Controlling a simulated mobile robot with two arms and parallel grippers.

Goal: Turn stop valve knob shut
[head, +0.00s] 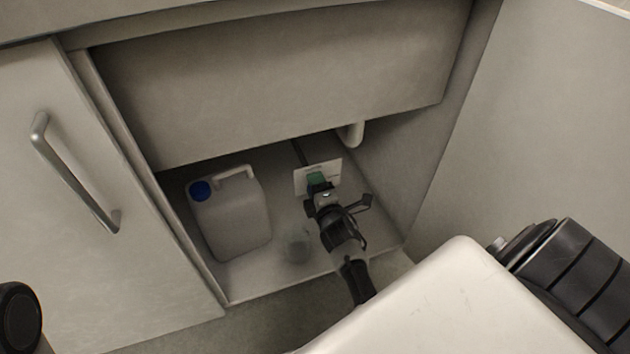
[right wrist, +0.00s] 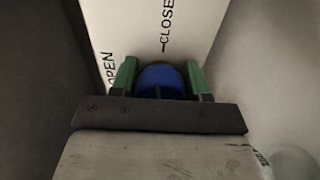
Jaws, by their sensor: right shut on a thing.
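The stop valve knob (right wrist: 160,80) is blue and round in the right wrist view, in front of a white plate (right wrist: 135,30) lettered OPEN at left and CLOSE above. My right gripper (right wrist: 162,84) has its green fingers on both sides of the knob and is shut on it. In the head view the right gripper (head: 318,181) reaches into the open cabinet to the white plate (head: 303,182) and hides the knob. Which way the knob points cannot be told. My left gripper is not in view.
A white jug (head: 235,222) with a blue cap stands on the cabinet floor, left of my arm. A small translucent object (head: 298,248) lies near the arm. A white pipe (head: 352,134) hangs behind. The cabinet's right wall (head: 400,165) is close by. A handled door (head: 75,175) is at left.

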